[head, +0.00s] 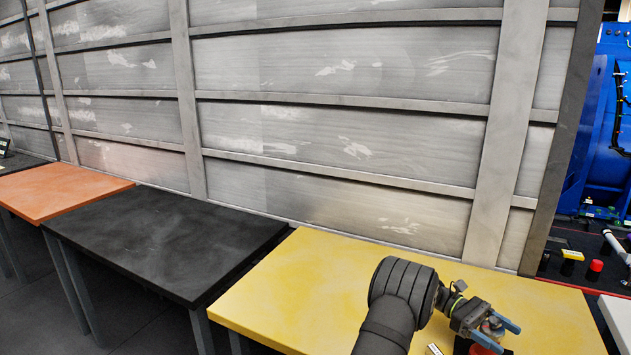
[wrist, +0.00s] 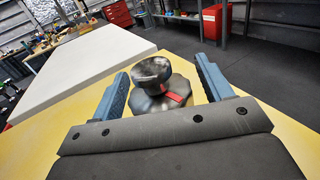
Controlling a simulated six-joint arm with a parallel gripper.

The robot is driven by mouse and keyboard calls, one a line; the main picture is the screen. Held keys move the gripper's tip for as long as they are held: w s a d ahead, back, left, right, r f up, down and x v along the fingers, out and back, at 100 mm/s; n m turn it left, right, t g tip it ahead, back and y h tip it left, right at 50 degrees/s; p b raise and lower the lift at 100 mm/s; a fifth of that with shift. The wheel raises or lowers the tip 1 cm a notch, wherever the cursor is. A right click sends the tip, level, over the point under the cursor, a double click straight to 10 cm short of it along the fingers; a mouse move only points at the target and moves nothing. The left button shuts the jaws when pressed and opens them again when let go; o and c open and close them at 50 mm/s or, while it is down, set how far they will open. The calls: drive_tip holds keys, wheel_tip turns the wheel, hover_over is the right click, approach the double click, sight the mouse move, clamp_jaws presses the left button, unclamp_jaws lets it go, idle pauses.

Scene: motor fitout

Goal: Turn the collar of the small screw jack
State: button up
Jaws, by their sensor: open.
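The small screw jack (wrist: 150,74) stands on the yellow table (head: 285,290). In the wrist view it has a dark metal round head on top and a wider, faceted collar (wrist: 148,103) below, with red marks on both. My gripper (head: 498,334) is open over the right part of the table. Its two blue fingers (wrist: 161,68) stand on either side of the jack, with a visible gap on each side. My gripper's dark body hides the jack's lower part in the wrist view. In the head view my gripper mostly hides the jack.
A small white label (head: 434,349) lies on the yellow table left of my gripper. A black table (head: 165,240) and an orange table (head: 60,190) stand to the left. A panelled grey wall (head: 340,110) runs behind the tables. A white table (wrist: 85,65) adjoins in the wrist view.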

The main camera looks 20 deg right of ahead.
sight(491, 321)
idle(0.7)
drive_tip(key=shift+w+a+r, duration=0.1)
drive_tip(key=shift+w+r, duration=0.1)
drive_tip(key=shift+r, duration=0.1)
drive_tip(key=shift+t+h, duration=0.4)
drive_tip(key=w+a+r, duration=0.2)
drive_tip(key=shift+w+r, duration=0.3)
drive_tip(key=w+a+f+n+t+h, duration=0.45)
drive_tip(key=w+a+n+h, duration=0.3)
drive_tip(key=a, duration=0.25)
drive_tip(key=shift+m+t+h, duration=0.25)
drive_tip(key=shift+t+h, duration=0.1)
drive_tip(key=shift+t, duration=0.1)
drive_tip(key=x, duration=1.1)
drive_tip(key=r+x, duration=0.1)
drive_tip(key=x, duration=0.4)
drive_tip(key=shift+d, duration=0.3)
drive_tip(key=c, duration=1)
